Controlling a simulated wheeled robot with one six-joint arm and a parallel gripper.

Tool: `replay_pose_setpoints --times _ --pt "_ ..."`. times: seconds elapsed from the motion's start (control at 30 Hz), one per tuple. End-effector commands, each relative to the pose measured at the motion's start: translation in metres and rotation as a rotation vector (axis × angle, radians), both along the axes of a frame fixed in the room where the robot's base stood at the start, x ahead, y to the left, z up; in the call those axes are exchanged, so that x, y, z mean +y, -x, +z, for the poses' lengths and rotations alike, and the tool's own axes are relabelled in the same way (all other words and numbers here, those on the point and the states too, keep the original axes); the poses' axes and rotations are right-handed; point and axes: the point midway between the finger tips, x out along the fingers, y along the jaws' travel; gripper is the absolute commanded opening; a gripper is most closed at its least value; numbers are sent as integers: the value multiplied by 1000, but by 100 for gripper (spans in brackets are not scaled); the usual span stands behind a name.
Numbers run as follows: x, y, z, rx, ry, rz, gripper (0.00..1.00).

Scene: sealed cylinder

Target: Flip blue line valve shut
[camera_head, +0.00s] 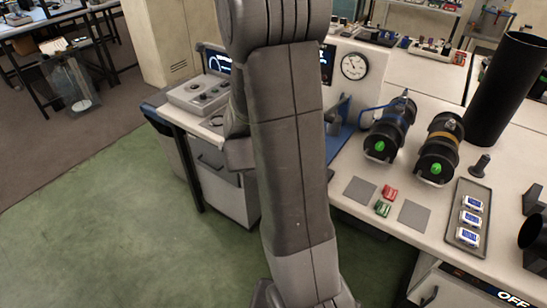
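A dark cylinder with blue bands (394,122) lies on the white bench, right of my arm. My grey arm fills the middle of the view. My gripper cannot be made out.
A pressure gauge (354,66) is on an upright panel behind. Red (390,192) and green (383,209) blocks lie between two grey pads. A tray (454,222) holds several small displays. A tall black tube (507,88) stands at right. Green floor lies open at left.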

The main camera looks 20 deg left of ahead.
Motion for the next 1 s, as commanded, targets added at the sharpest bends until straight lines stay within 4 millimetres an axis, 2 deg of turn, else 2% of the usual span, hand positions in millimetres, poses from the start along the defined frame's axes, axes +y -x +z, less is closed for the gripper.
replay_pose_setpoints --times 0.1,0.3,0.77,1.0 --pt "4 10 12 -1 -1 2 0" --pt "6 16 16 0 0 0 0" --pt "6 16 15 0 0 0 0" --pt "0 2 -1 2 2 -1 0"
